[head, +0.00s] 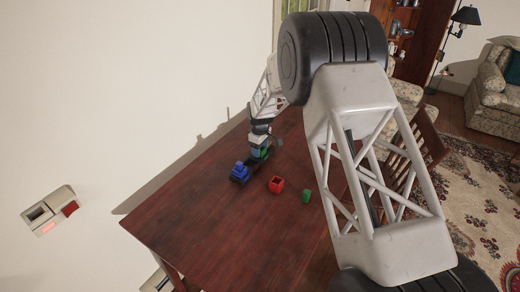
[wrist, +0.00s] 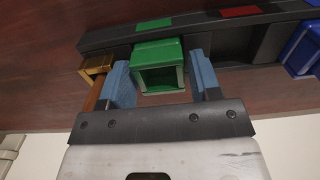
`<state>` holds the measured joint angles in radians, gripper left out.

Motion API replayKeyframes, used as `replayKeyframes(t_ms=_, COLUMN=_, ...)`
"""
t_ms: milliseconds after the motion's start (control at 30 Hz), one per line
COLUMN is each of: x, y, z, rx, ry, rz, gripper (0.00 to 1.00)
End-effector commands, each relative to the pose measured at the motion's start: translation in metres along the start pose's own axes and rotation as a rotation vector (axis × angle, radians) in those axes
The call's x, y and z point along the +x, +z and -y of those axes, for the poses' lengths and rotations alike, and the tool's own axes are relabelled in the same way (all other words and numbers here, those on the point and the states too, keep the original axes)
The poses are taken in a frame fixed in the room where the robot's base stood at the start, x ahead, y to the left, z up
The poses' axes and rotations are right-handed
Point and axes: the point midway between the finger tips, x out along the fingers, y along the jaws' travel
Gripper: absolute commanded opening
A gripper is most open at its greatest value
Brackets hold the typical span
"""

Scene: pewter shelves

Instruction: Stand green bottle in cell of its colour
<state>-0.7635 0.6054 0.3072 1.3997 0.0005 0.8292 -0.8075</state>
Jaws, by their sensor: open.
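A green square-sided hollow piece (wrist: 160,66) stands between my open fingers (wrist: 160,63) in the wrist view, with a gap on each side. I cannot tell if it is the bottle. It is at the green-tagged end cell of a dark rack (wrist: 218,44); how deep it sits is hidden. In the head view my gripper (head: 259,143) is low at the rack, by a green patch (head: 262,153). A separate small green piece (head: 306,195) stands on the table to the right.
The rack's middle cell has a red tag (wrist: 239,12) and looks empty. A blue piece (head: 241,170) is at its other end. A red open box (head: 276,184) stands on the table (head: 215,225). An orange-brown piece (wrist: 96,66) is beside my left finger. The front table is clear.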

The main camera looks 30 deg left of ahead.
Motion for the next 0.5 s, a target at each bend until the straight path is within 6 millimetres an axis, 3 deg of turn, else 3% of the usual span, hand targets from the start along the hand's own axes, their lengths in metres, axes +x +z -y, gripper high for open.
replayKeyframes(t_ms=267, x=-0.020, y=0.000, z=0.000, rx=0.000, ry=0.002, rz=-0.002, gripper=0.57)
replayKeyframes(t_ms=500, x=-0.056, y=0.000, z=0.000, rx=0.000, ry=0.002, rz=-0.002, gripper=0.57)
